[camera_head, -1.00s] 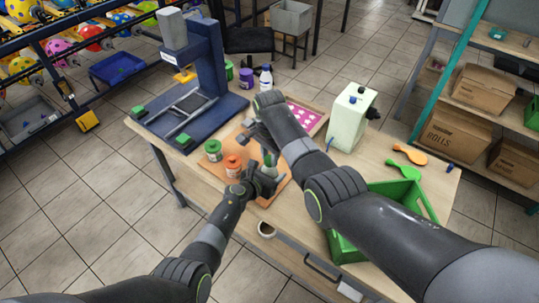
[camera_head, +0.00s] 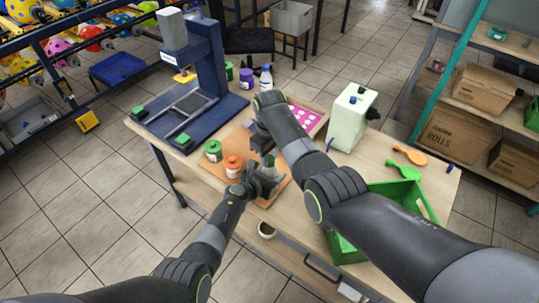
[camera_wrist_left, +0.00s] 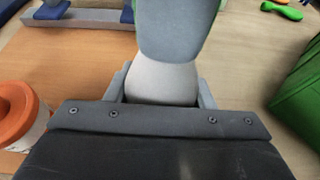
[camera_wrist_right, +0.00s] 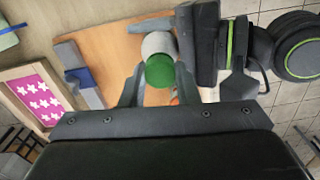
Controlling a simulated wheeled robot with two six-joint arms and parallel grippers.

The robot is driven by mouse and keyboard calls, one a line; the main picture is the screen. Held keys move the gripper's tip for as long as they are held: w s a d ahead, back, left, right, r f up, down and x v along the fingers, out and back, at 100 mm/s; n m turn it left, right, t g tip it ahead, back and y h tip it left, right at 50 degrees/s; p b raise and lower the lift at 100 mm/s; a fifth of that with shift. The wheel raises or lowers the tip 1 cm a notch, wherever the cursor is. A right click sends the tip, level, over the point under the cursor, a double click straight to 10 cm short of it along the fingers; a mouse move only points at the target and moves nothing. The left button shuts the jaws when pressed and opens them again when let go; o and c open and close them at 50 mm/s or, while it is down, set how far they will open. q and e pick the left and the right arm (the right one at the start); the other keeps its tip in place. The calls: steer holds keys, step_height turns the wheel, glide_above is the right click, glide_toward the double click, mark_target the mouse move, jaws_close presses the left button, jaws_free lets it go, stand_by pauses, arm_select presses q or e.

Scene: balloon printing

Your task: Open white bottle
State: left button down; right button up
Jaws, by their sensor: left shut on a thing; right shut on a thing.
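The white bottle (camera_wrist_left: 163,84) is between the fingers of my left gripper (camera_wrist_left: 163,98), which is shut on it. In the right wrist view, its pale body (camera_wrist_right: 157,44) shows beside a green cap (camera_wrist_right: 160,71). My right gripper (camera_wrist_right: 158,90) is shut on the green cap. I cannot tell whether the cap is still on the bottle. In the head view, my left gripper (camera_head: 266,180) is low over the orange board, and my right gripper (camera_head: 264,146) is just above it. The arms mostly hide the bottle there.
A green-capped jar (camera_head: 213,150) and an orange-capped jar (camera_head: 233,165) stand left of my grippers on the orange board (camera_head: 211,170). A blue press (camera_head: 205,75) stands at the back left. A green crate (camera_head: 425,205) and a pale green box (camera_head: 350,118) are at the right.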

steer(key=n, duration=0.9)
steer(key=shift+n, duration=0.4)
steer(key=n, duration=0.4)
steer(key=shift+n, duration=0.3)
steer(key=n, duration=0.5)
steer(key=shift+r, duration=0.25)
steer(key=shift+r, duration=0.9)
